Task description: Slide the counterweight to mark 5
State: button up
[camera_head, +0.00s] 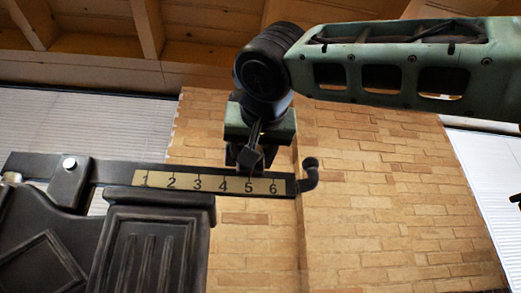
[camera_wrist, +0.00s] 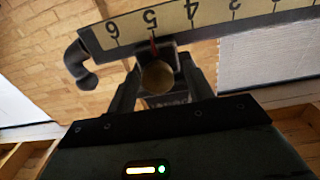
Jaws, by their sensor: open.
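The dark beam carries a pale scale strip (camera_head: 208,183) marked 1 to 6, which shows upside down in the wrist view (camera_wrist: 182,22). The counterweight is a dark block with a round brass-coloured knob (camera_wrist: 157,76) and a thin red pointer. In the wrist view the pointer lines up with mark 5. My gripper (camera_wrist: 160,88) is open, with one finger on each side of the counterweight; I cannot tell whether they touch it. In the head view my gripper (camera_head: 249,160) is at the beam above mark 5 and mostly hides the counterweight.
A curved hook (camera_head: 310,174) ends the beam just right of mark 6. The dark press body (camera_head: 150,245) stands below the beam's left part. A brick wall (camera_head: 390,190) is behind, with open space right of the hook.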

jog(key=s+d+b, duration=0.1)
jog(key=s+b, duration=0.2)
jog(key=s, duration=1.3)
jog(key=shift+s, duration=0.3)
